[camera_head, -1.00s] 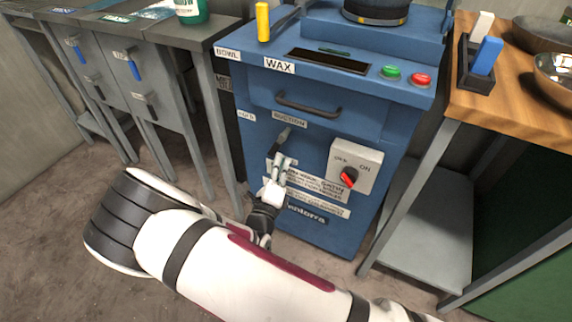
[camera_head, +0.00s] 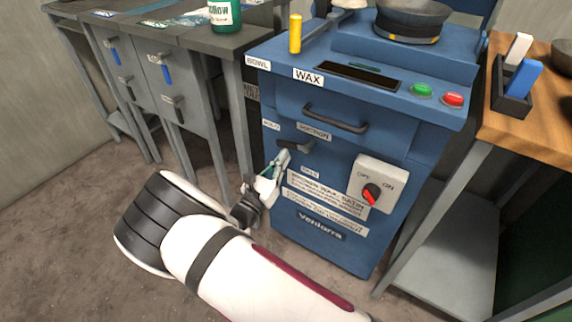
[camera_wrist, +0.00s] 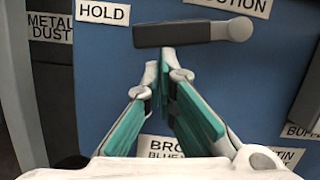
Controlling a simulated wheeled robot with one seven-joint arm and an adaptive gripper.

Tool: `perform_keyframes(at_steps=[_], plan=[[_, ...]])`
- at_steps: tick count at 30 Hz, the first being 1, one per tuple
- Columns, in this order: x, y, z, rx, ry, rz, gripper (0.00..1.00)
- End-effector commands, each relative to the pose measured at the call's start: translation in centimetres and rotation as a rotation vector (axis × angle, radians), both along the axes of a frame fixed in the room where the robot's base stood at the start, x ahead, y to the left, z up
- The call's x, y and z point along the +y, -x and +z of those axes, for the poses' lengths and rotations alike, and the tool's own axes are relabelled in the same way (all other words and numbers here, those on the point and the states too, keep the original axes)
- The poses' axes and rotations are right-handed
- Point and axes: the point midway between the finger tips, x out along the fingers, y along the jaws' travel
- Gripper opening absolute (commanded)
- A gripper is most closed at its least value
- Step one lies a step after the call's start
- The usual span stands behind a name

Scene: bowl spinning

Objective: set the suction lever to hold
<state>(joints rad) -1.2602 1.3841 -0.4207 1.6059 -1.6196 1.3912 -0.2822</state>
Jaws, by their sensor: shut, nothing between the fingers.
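The suction lever (camera_head: 293,146) is a dark bar on the blue machine's front, with a grey round pivot at its right end. It lies about level and points left, under the HOLD label (camera_head: 271,126) and the SUCTION label (camera_head: 314,132). The wrist view shows the lever (camera_wrist: 180,33) close up, to the right of and slightly below the HOLD label (camera_wrist: 104,12). My gripper (camera_head: 283,157) is just below the lever. In the wrist view my gripper (camera_wrist: 165,66) has its teal-padded fingers together at the tips, empty, with the tips at or just under the bar; contact is unclear.
A red rotary switch (camera_head: 371,193) marked OFF and ON sits right of my gripper. A drawer handle (camera_head: 335,119) juts out above the lever. A grey-legged cabinet (camera_head: 180,95) stands left, a wooden table (camera_head: 540,130) right. Floor in front is open.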

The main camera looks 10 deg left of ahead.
Motion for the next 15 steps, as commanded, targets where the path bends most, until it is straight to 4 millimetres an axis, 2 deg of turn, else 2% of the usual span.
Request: perform_keyframes(at_steps=[6, 15], plan=[[0.55, -0.2, 0.8, -0.038, -0.102, 0.001, 0.0], [0.77, -0.29, 1.2, -0.058, -0.157, 0.001, 0.0]])
